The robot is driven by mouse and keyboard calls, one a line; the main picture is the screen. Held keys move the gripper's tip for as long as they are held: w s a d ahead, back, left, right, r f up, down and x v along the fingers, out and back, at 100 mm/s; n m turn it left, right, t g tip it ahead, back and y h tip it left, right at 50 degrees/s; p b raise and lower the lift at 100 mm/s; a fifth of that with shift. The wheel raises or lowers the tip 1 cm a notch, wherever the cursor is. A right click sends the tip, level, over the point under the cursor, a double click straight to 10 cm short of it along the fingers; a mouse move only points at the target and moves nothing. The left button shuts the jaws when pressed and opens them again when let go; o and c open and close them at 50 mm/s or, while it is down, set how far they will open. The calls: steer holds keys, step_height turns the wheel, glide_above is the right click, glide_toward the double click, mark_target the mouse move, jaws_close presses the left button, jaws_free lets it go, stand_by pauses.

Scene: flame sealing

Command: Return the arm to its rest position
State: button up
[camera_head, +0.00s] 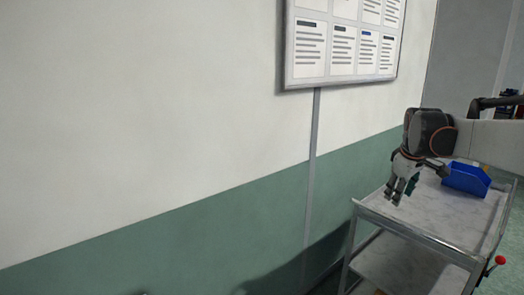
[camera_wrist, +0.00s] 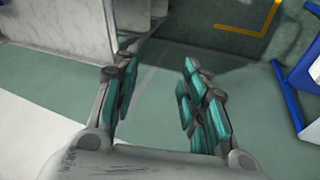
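My gripper (camera_head: 398,190) shows at the right of the head view, pointing down over the near left corner of a grey metal cart (camera_head: 445,210). In the wrist view my gripper (camera_wrist: 158,95) has its two fingers with teal pads spread well apart. Nothing is between them; only floor and wall surfaces show beyond. My arm reaches in from the right edge of the head view.
A blue bin (camera_head: 466,180) stands on the cart top, right of my gripper. A red knob (camera_head: 500,260) sticks out at the cart's right. A notice board (camera_head: 343,40) hangs on the white and green wall. A yellow floor marking (camera_wrist: 262,30) shows in the wrist view.

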steer(key=s+a+m+t+y+b, duration=0.1)
steer(key=s+a+m+t, duration=0.1)
steer(key=s+a, duration=1.3)
steer(key=s+a+f+m+b, duration=0.1)
steer(key=s+a+f+m, duration=0.1)
steer(key=s+f, duration=0.4)
steer(key=s+a+f+m+t+b, duration=0.1)
steer(key=s+a+f, duration=0.3)
steer(key=s, duration=0.7)
step_height(320, 180, down, 2)
steer(key=shift+s+m+y+b, duration=0.4)
steer(key=shift+b, duration=0.4)
